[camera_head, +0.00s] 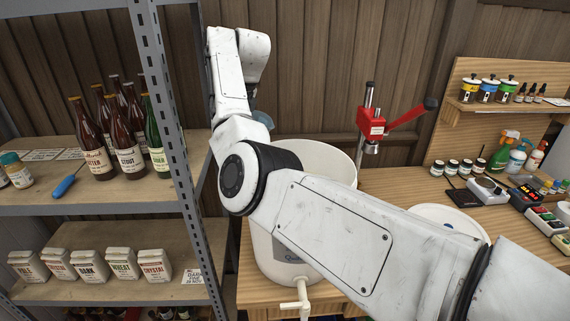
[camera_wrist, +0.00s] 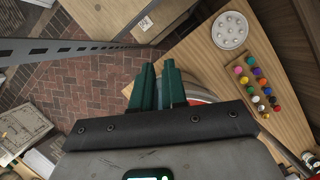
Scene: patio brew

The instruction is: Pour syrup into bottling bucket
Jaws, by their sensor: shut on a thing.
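The white bottling bucket (camera_head: 335,170) stands on the wooden bench, with its open top partly hidden by my arm and a white spigot (camera_head: 297,300) low on its front. My gripper (camera_wrist: 158,85) shows in the wrist view as two dark green fingers, shut on a mostly hidden vessel (camera_wrist: 205,97). Only a piece of its pale rim and reddish inside shows beside the fingers. A small blue-grey thing (camera_head: 263,119) peeks out there, left of the bucket's rim. I cannot tell whether it is the held vessel.
A metal-post shelf (camera_head: 160,100) with bottles (camera_head: 125,140) and labelled bags (camera_head: 90,265) stands close on the left. A red capper (camera_head: 374,128) stands behind the bucket. Bottle caps (camera_wrist: 258,80) and a white perforated disc (camera_wrist: 230,30) lie on the wood at right in the wrist view.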

